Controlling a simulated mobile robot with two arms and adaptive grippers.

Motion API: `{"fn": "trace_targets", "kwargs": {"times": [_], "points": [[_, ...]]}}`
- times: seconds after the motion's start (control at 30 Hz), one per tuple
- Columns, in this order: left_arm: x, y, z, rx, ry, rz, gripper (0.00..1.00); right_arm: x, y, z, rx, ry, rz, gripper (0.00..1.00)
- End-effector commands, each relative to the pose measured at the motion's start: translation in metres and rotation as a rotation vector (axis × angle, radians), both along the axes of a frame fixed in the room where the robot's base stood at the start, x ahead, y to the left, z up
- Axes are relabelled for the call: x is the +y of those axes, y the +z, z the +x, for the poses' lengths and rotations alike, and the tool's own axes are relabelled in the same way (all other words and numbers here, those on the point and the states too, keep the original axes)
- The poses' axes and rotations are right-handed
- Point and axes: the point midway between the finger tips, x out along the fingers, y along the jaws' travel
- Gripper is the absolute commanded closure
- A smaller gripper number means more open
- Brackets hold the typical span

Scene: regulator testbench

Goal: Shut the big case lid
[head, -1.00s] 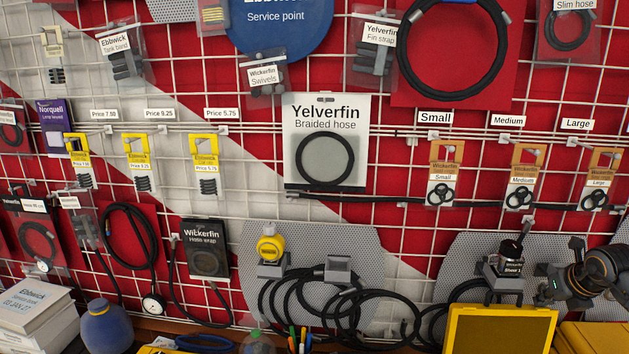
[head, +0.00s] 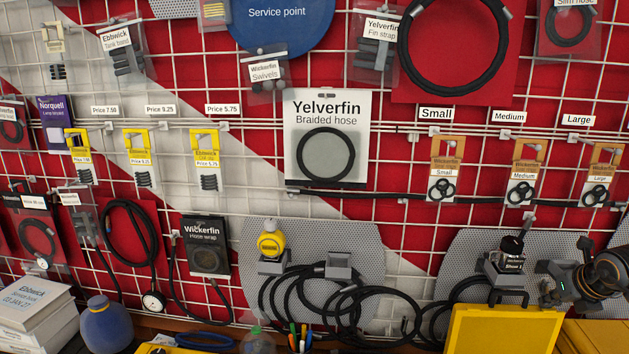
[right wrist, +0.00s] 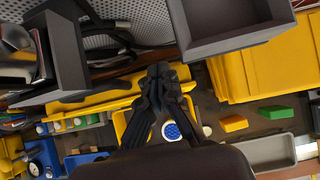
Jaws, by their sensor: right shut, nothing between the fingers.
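The yellow lid (head: 505,330) of a case stands raised at the lower right of the head view, with a black handle (head: 508,296) at its top. The rest of that case is below the picture. My left gripper is not in view.
The wire wall with hanging hoses and packets rises behind. More yellow surfaces (head: 598,336) lie right of the lid. The right wrist view shows grey trays (right wrist: 230,25), a green block (right wrist: 275,113), an orange block (right wrist: 234,123) and a round blue-and-white item (right wrist: 171,130) close by.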

Motion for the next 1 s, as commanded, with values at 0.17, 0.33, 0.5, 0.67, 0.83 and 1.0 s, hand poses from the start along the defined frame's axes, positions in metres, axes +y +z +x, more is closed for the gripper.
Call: {"fn": "trace_targets", "kwargs": {"times": [0.17,0.33,0.5,0.67,0.83,1.0], "points": [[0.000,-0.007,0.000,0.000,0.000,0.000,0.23,0.006,-0.021,-0.013,0.041,0.007,0.006,1.00],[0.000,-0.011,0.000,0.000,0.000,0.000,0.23,0.006,-0.022,-0.019,0.039,0.006,0.008,1.00],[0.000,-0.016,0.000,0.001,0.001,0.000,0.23,0.007,-0.024,-0.026,0.041,0.006,0.006,1.00],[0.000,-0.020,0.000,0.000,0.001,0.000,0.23,0.008,-0.026,-0.032,0.041,0.007,0.007,1.00],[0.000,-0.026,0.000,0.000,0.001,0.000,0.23,0.009,-0.027,-0.038,0.040,0.007,0.009,1.00],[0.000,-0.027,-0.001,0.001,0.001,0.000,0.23,0.009,-0.027,-0.041,0.040,0.006,0.008,1.00]]}}
